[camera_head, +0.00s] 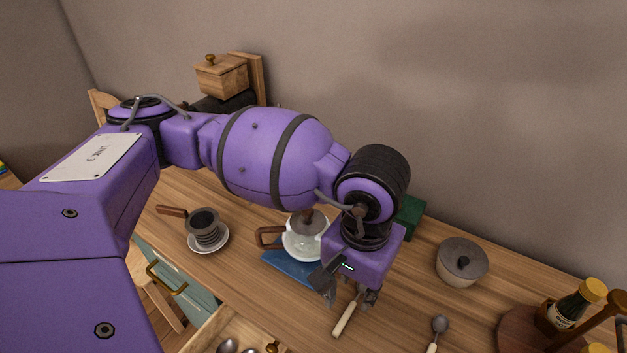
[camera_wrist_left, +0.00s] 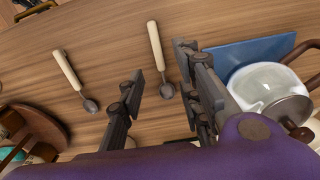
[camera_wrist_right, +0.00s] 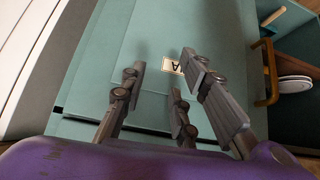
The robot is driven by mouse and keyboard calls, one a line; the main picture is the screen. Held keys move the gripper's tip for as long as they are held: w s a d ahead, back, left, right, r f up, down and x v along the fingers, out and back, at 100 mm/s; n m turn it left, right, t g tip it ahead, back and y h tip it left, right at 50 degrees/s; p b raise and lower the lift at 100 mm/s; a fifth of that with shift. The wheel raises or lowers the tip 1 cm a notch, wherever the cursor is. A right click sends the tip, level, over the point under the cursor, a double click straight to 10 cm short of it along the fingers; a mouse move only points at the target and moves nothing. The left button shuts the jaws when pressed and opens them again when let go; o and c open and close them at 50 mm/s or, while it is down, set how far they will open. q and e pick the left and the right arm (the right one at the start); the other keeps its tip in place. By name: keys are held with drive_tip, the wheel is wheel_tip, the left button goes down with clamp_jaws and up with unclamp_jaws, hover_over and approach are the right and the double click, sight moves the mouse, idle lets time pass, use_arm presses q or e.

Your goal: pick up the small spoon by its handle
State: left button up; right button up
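My left gripper (camera_head: 350,298) is open, with its fingers pointing down over a spoon with a pale handle (camera_head: 345,318). In the left wrist view this spoon (camera_wrist_left: 156,46) lies between the open fingers (camera_wrist_left: 159,60), and nothing is gripped. Its bowl is hidden behind the gripper in the head view. A second pale-handled spoon (camera_head: 439,326) lies to the right; it also shows in the left wrist view (camera_wrist_left: 72,75). I cannot tell surely which spoon is the small one. My right gripper (camera_wrist_right: 162,60) is open and empty in front of teal cabinet panels.
A blue mat (camera_head: 283,265) with a glass pot (camera_head: 303,243) lies close left of the left gripper. A grey lidded pot (camera_head: 461,264) stands to the right. A round wooden tray (camera_head: 512,332) with bottles is far right. An open drawer (camera_head: 205,332) holds spoons. A cup stands on a saucer (camera_head: 219,244).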

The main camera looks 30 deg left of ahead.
sight(349, 310)
use_arm(q)
wheel_tip(349, 310, down, 6)
drive_tip(key=shift+s+r+p, duration=0.15)
drive_tip(key=shift+r+p, duration=0.1)
drive_tip(key=shift+p, duration=0.15)
drive_tip(key=shift+r, duration=0.1)
clamp_jaws()
